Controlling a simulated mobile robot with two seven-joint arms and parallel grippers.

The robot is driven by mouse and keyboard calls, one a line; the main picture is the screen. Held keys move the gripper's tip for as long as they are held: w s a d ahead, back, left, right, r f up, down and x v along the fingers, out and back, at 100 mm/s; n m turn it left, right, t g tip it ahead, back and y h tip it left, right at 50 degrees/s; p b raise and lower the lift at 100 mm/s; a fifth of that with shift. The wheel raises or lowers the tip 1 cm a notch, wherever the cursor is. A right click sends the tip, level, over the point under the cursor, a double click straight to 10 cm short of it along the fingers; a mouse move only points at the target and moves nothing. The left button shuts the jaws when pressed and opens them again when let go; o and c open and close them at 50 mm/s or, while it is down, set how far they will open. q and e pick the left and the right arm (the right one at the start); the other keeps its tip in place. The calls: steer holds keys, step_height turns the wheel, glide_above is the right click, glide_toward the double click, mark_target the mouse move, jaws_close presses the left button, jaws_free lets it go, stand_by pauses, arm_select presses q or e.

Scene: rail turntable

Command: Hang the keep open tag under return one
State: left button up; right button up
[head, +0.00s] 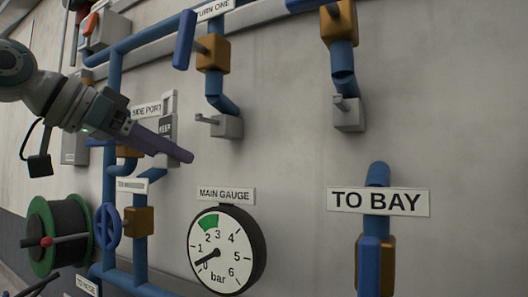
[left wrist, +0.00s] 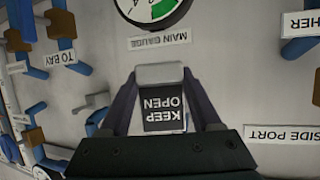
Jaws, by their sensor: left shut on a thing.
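My left gripper (head: 176,146) reaches in from the left in the head view, in front of the wall. It is shut on the keep open tag (head: 165,128), a dark plate with white lettering, partly hidden by a finger. The left wrist view shows the tag (left wrist: 165,113) upside down between the fingers, with a light grey block (left wrist: 160,74) at its far end. The return one sign (head: 212,9) is at the top, partly cut off. Below it are an orange valve block (head: 213,53), a blue pipe and a grey fitting with a peg (head: 228,126), right of my gripper. My right gripper is not seen.
The main gauge (head: 226,250) is below the gripper. A second pipe with a grey end fitting (head: 348,114) is to the right, above the to bay sign (head: 378,201). A hose reel (head: 60,233) and blue handwheel (head: 108,228) are lower left. Bare wall lies between the pipes.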

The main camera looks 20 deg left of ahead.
arm_select(q)
steer(key=shift+w+d+f+p, duration=0.2)
steer(key=shift+w+p, duration=0.55)
steer(key=shift+w, duration=0.8)
steer(key=shift+w+d+f+p, duration=0.1)
steer(key=shift+w+f+p, duration=0.15)
steer(key=shift+w+p, duration=0.9)
steer(key=shift+w+d+f+p, duration=0.1)
steer(key=shift+w+f+p, duration=0.2)
steer(key=shift+w, duration=1.65)
steer(key=o, duration=1.4)
